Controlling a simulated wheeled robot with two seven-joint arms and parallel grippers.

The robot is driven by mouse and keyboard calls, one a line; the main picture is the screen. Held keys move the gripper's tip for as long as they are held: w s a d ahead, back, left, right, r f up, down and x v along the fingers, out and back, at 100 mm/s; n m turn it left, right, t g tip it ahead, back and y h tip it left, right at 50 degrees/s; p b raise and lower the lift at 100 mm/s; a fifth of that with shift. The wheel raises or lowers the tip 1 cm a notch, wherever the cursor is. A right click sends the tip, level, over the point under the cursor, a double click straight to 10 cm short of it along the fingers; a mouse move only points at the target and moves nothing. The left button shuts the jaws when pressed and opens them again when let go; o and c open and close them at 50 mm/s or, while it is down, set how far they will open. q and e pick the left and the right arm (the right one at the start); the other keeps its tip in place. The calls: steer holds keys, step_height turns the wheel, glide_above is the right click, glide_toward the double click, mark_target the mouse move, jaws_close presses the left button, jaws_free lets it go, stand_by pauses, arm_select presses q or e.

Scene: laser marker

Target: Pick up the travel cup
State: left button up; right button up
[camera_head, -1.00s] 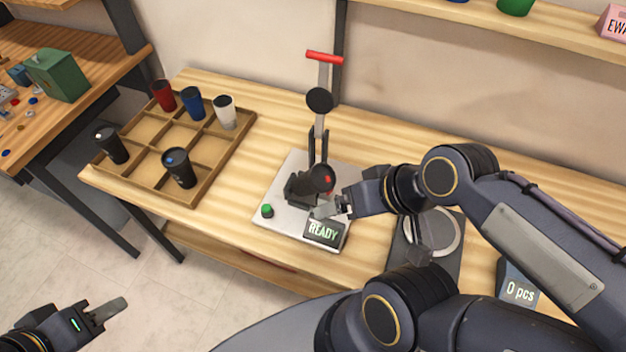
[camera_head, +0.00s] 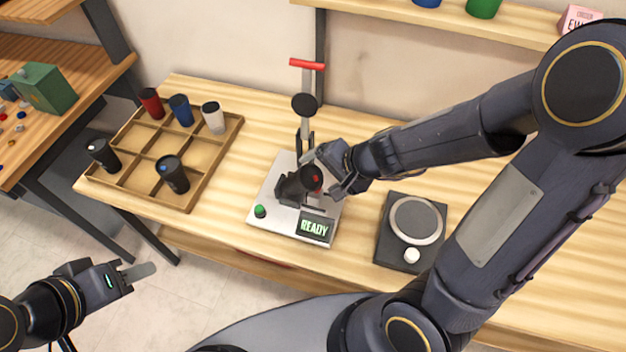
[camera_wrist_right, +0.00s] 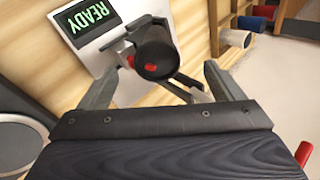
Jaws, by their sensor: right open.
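A black travel cup (camera_head: 290,187) lies on its side in the marking machine (camera_head: 274,220), its round lid end toward my right gripper. In the right wrist view the cup's dark lid (camera_wrist_right: 156,52) with a red spot faces the camera. My right gripper (camera_head: 325,172) is open at the cup's lid end. In the right wrist view its fingers (camera_wrist_right: 160,88) stand apart on either side of the lid, with nothing held. My left gripper (camera_head: 138,271) is off the table at lower left; its jaw gap cannot be made out.
A wooden divided tray (camera_head: 135,190) holds several other cups at left. The machine has a lever with a red handle (camera_head: 306,64), a green button (camera_head: 260,211) and a READY display (camera_head: 314,228). A dark scale-like device (camera_head: 388,240) stands to its right.

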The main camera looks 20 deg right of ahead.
mark_target(308, 180)
steer(key=shift+m+h, duration=0.3)
steer(key=b+x, duration=0.1)
steer(key=x, duration=0.1)
steer(key=b+x, duration=0.1)
steer(key=x, duration=0.2)
steer(key=b+x, duration=0.1)
steer(key=x, duration=0.2)
steer(key=shift+w+d+f+b, duration=0.25)
steer(key=shift+d+f+b, duration=0.05)
steer(key=shift+d+b, duration=0.05)
steer(key=c, duration=0.7)
